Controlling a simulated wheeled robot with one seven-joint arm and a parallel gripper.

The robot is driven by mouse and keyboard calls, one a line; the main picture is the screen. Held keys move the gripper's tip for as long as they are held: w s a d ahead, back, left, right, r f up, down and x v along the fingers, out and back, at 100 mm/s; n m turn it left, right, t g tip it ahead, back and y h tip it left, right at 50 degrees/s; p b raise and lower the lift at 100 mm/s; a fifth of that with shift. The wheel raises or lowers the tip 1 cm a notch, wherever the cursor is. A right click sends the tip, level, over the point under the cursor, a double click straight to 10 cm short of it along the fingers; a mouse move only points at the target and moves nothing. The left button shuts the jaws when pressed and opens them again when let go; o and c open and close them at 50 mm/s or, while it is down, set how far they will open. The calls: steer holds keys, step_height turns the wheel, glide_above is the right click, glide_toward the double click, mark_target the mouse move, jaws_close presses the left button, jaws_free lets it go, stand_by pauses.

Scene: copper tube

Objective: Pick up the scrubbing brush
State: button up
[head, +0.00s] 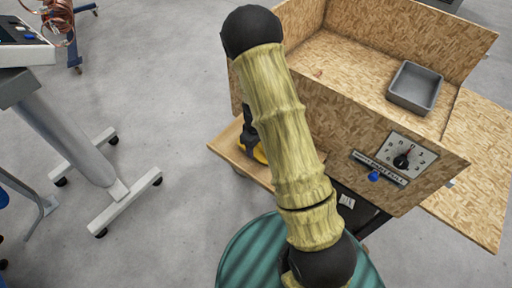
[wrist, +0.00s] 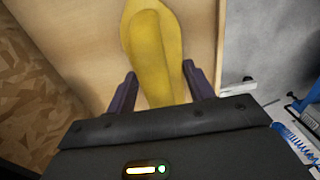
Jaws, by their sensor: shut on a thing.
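The scrubbing brush (wrist: 152,35) is yellow, with a long tapered body. In the wrist view it lies between the two dark fingers of my gripper (wrist: 160,84), which are shut on it. Its near end is hidden by the gripper body. In the head view only a small yellow part of the brush (head: 259,154) shows beside my arm, over a light wooden board (head: 228,148). My gripper in the head view is mostly hidden behind the arm. I cannot tell whether the brush still touches the board.
A chipboard box (head: 340,125) stands right of my arm, with a grey tray (head: 415,87) on it and a dial panel (head: 405,157) on its front. A wheeled stand (head: 75,140) is at the left. Grey floor between stand and board is clear.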

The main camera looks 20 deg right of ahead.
step_height(320, 180, up, 10)
stand_by(0.5)
stand_by(0.3)
steer(key=o, duration=0.4)
steer(key=shift+c, duration=1.2)
steer(key=shift+w, duration=0.15)
